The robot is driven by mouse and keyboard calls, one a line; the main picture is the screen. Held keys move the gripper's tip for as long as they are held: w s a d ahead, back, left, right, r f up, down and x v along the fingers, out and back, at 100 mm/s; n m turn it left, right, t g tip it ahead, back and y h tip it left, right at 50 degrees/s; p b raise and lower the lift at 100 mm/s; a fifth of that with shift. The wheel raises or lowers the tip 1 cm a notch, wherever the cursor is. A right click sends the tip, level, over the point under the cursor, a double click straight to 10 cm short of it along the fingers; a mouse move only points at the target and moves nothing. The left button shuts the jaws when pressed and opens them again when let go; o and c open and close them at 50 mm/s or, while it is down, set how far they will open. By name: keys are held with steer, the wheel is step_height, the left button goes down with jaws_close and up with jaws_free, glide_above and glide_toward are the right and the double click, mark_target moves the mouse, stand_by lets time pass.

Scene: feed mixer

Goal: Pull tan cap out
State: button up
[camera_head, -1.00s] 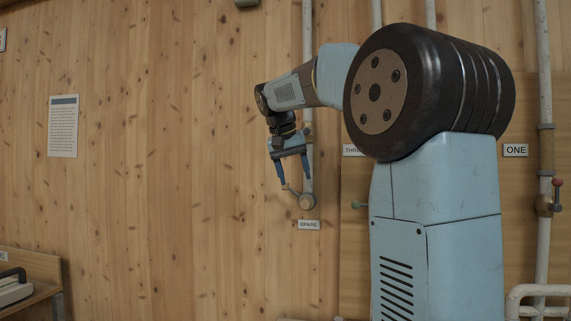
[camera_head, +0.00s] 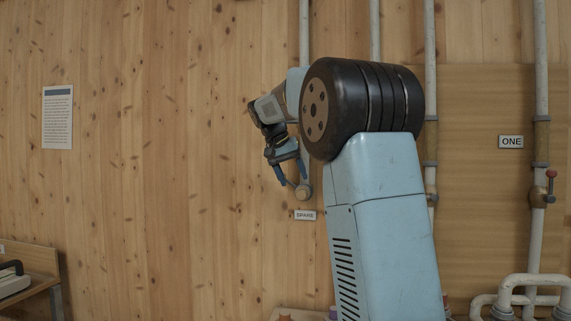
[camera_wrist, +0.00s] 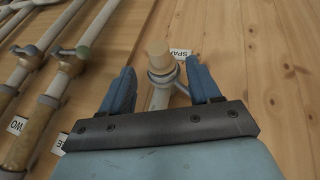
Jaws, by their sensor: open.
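The tan cap (camera_wrist: 157,52) is a short round plug on the end of a pale pipe, beside the SPARE label (camera_wrist: 180,53). In the head view the cap (camera_head: 303,192) is at the lower end of the wall pipe, above the SPARE label (camera_head: 305,215). My gripper (camera_wrist: 160,68) is open and empty, with blue fingers. In the wrist view the cap lies just beyond the fingertips, between their lines. In the head view my gripper (camera_head: 290,178) is just above and left of the cap. Whether a finger touches it I cannot tell.
Several pipes (camera_wrist: 45,95) with valves run along the left of the wrist view. A ONE label (camera_head: 510,142) and a red-handled valve (camera_head: 546,188) are at the right. A paper notice (camera_head: 57,117) hangs at the left.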

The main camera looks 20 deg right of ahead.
mark_target(299, 192)
steer(key=x, duration=0.6)
steer(key=shift+d+f, duration=0.2)
steer(key=shift+f, duration=0.1)
steer(key=shift+c, duration=0.3)
jaws_close()
stand_by(0.4)
